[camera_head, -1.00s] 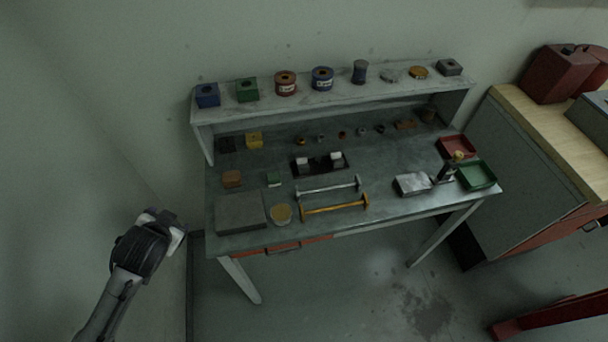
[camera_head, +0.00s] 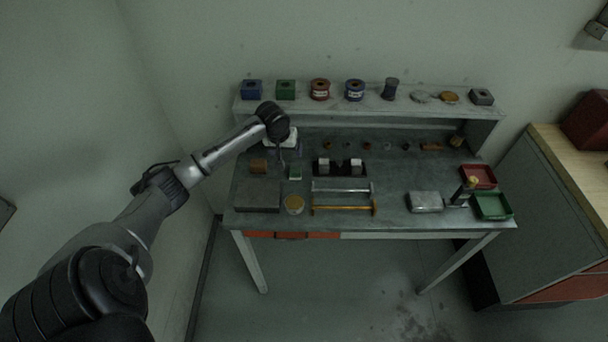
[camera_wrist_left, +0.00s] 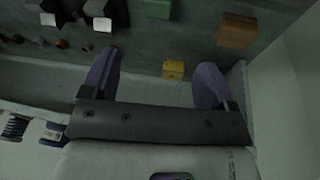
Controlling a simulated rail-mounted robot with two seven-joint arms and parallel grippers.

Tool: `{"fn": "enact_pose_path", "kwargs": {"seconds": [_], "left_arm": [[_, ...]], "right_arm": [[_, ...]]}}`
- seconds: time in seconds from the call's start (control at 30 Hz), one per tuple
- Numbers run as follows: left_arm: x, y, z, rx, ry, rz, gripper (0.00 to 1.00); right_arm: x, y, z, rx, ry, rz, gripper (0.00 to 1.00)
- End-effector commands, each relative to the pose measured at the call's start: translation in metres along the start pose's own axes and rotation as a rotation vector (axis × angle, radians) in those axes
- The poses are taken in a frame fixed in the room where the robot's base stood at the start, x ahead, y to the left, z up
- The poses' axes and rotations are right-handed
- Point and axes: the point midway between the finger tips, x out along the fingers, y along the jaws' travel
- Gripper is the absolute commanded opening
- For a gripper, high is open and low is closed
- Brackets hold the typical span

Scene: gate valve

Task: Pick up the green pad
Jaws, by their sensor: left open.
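The green pad (camera_head: 295,172) is a small green block lying on the workbench, between a brown block and the black holder. In the left wrist view the green pad (camera_wrist_left: 158,9) shows at the top edge, partly cut off. My left gripper (camera_head: 283,150) is over the back left of the bench, behind the pad and apart from it. Its two fingers are spread and empty in the wrist view (camera_wrist_left: 160,62). A yellow block (camera_wrist_left: 173,70) shows between the fingertips, on the bench below; the gripper hides it in the head view. My right gripper is not in view.
A brown block (camera_head: 259,166) lies left of the pad, the black holder (camera_head: 340,168) with white pieces to its right. The raised shelf (camera_head: 370,104) runs behind the gripper.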

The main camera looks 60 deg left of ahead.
Motion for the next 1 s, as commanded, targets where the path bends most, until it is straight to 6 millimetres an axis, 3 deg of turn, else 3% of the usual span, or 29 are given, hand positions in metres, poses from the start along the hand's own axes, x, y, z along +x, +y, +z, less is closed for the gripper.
{"fn": "enact_pose_path", "kwargs": {"seconds": [0.17, 0.6, 1.0], "left_arm": [[0.006, 0.000, 0.000, -0.076, 0.001, 0.000, 0.80], [0.074, 0.001, 0.000, -0.086, 0.001, 0.000, 0.80], [0.101, 0.002, 0.003, -0.083, 0.002, -0.001, 0.80]], "right_arm": [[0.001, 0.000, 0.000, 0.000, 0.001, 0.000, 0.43], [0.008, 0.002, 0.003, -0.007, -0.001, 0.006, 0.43], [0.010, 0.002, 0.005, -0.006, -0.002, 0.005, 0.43]]}}
